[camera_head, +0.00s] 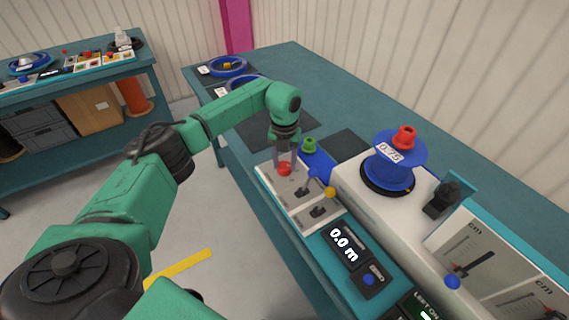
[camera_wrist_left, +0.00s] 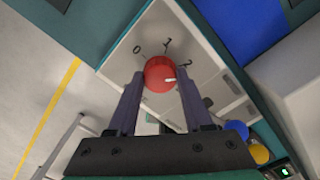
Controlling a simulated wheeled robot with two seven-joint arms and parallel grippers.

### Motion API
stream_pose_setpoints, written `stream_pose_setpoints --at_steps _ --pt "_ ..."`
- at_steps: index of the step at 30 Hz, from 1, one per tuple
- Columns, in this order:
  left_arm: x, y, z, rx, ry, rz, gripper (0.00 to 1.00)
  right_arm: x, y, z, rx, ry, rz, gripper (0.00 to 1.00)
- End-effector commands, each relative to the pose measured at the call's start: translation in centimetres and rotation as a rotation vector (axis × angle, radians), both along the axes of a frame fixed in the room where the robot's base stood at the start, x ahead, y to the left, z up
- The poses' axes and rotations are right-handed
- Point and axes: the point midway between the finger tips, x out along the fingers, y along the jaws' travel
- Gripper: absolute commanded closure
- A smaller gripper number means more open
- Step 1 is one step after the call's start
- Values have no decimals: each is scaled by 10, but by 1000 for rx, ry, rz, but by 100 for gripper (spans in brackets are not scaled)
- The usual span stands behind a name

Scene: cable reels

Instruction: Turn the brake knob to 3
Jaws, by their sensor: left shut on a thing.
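The red brake knob (camera_head: 284,168) sits on a pale control panel (camera_head: 264,175) at the near edge of the teal bench. My left gripper (camera_head: 287,161) comes down from above and is shut on the knob. In the left wrist view the knob (camera_wrist_left: 160,74) is between the two fingertips (camera_wrist_left: 158,80). Its white pointer is aimed right and slightly down, toward the right finger. The marks 0 and 1 are readable above the knob, and another mark lies to the right. The number at the pointer is too small and partly hidden to read. My right gripper is not in view.
A display (camera_head: 345,246) reads 0.0 m. A blue reel (camera_head: 393,166) with a red top stands to the right.

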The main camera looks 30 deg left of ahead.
Motion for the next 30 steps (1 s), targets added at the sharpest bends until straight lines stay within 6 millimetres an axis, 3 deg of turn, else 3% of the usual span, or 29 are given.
stream_pose_setpoints --at_steps 18,30 --pt "1 0 1 0 -6 -574 100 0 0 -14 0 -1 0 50" --pt "1 1 2 1 -5 -822 100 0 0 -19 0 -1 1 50"
